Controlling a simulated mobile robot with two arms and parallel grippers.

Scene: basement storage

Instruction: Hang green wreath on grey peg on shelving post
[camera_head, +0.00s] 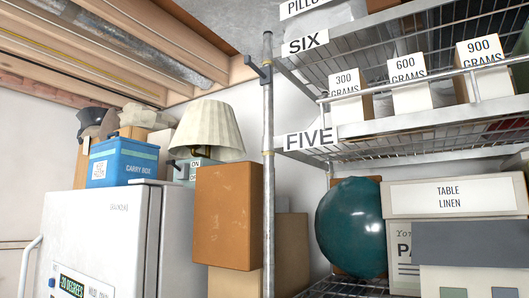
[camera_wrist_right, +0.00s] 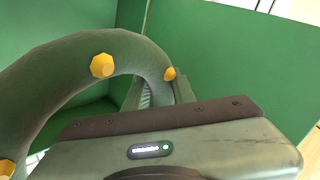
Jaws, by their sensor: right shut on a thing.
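The green wreath (camera_wrist_right: 58,78), a thick dark green ring with yellow knobs, shows in the right wrist view, partly cut off at the left. My right gripper (camera_wrist_right: 162,92) is shut on the wreath's tube at its right side. The grey peg (camera_head: 258,70) sticks out to the left from the upper part of the metal shelving post (camera_head: 268,150) in the head view. The peg looks empty. Neither wreath nor grippers show in the head view, so the distance between wreath and peg cannot be told.
Green panels (camera_wrist_right: 235,60) stand close around the wreath in the right wrist view. An orange-brown box (camera_head: 228,217), a lampshade (camera_head: 208,130) and a white fridge (camera_head: 95,240) are left of the post. Loaded shelves (camera_head: 400,133) with boxes and a teal ball (camera_head: 350,228) are right of it.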

